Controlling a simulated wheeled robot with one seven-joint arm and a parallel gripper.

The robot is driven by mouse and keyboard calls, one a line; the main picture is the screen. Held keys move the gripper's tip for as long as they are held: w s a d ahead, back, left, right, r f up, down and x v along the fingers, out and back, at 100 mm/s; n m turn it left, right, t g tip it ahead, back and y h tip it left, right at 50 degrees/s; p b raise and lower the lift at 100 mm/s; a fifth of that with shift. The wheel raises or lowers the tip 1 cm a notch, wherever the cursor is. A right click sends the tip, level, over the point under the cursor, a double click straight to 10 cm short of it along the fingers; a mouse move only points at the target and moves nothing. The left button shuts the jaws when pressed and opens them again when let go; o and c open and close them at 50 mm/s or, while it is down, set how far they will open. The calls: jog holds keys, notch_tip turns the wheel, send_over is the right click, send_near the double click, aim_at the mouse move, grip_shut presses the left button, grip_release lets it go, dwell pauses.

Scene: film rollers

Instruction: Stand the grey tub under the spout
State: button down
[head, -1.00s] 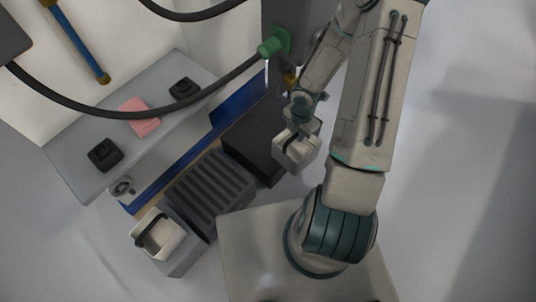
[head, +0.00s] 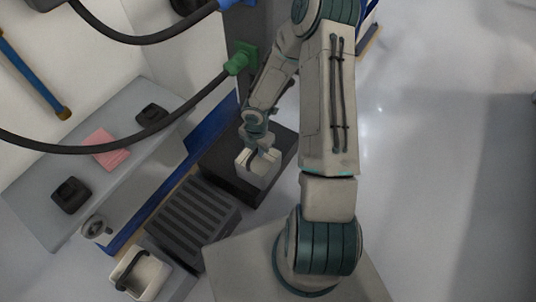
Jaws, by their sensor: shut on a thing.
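My gripper (head: 264,151) points down and is shut on the grey tub (head: 253,174), a small, light grey, box-like tub. The fingers cover part of its top. The tub is over the dark block (head: 222,160); I cannot tell whether it touches it. The spout is not clearly visible; a dark column with a green hose fitting (head: 240,62) stands behind my gripper, and my arm hides part of the area below it.
A ribbed dark grate (head: 192,218) lies left of the block. A cream-lined bin with a dark handle (head: 140,274) stands at the lower left. A grey bench (head: 75,140) holds a pink pad (head: 107,148) and black items. A black hose (head: 190,108) hangs across. Floor is clear on the right.

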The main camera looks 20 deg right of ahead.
aim_at(247, 154)
jog(key=w+a+f, duration=0.1)
jog(key=w+a+f+b, duration=0.1)
jog(key=f, duration=0.1)
jog(key=w+a+f+b, duration=0.1)
jog(key=f, duration=0.1)
jog(key=shift+w+f, duration=0.1)
jog(key=shift+w, duration=0.25)
jog(key=shift+f+b, duration=0.35)
jog(key=shift+f, duration=0.35)
jog(key=c, duration=1.4)
grip_release()
jog(key=shift+c, duration=0.2)
jog(key=shift+f, duration=0.1)
